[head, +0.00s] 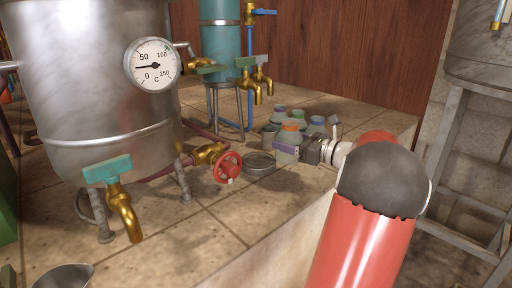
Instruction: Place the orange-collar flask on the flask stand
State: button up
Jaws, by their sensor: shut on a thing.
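The orange-collar flask (290,139) has an orange neck ring, a pale greenish body and a purple band. It appears upright, at the front of a cluster of flasks on the tiled counter. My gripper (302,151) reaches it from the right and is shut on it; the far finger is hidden. I cannot tell whether the flask's base touches the counter. A low, round, dark-rimmed holder (259,163), which looks like the flask stand, sits just left of the flask. Its top appears empty.
Several flasks with purple (279,110), green and blue (317,121) collars stand close behind. A red valve wheel (228,168) is left of the round holder. A steel still (100,85) with a gauge and brass taps fills the left.

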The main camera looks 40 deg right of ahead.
jog(key=x, duration=1)
jog(key=shift+b, duration=0.4)
jog(key=f, duration=0.2)
jog(key=f+b, duration=0.1)
jog(key=shift+w+a+f, duration=0.15)
jog(key=shift+w+f, duration=0.1)
jog(key=shift+f, duration=0.05)
jog(key=o, duration=1)
jog(key=shift+f, duration=0.1)
jog(key=shift+o, duration=0.2)
